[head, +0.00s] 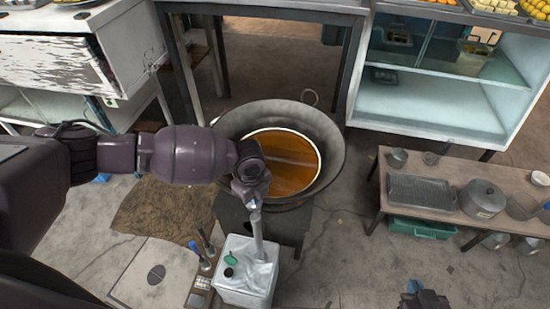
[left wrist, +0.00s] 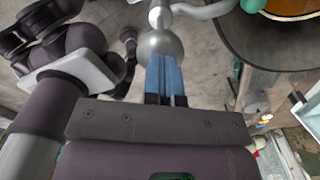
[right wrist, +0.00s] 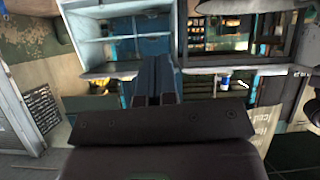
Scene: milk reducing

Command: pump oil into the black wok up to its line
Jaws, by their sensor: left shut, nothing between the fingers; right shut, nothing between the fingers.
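The black wok (head: 333,135) stands open on a dark stand. It holds orange-brown oil (head: 290,172), and a pale ring line (head: 319,150) runs around the oil's edge. A pale metal oil can (head: 246,285) stands in front of the wok, with a grey pump (head: 258,238) upright on it. My left gripper (head: 251,203) is shut and empty at the pump's top. In the left wrist view its blue fingertips (left wrist: 166,78) overlap a silver ball knob (left wrist: 157,46); contact is unclear. My right gripper (head: 413,288) is shut and empty, away from the wok.
A wooden bench (head: 455,173) with pots and a tray stands at the right. A white glass-shelved cabinet (head: 430,107) stands behind it. Two upright handles (head: 205,245) stand left of the can. The floor between can and bench is clear.

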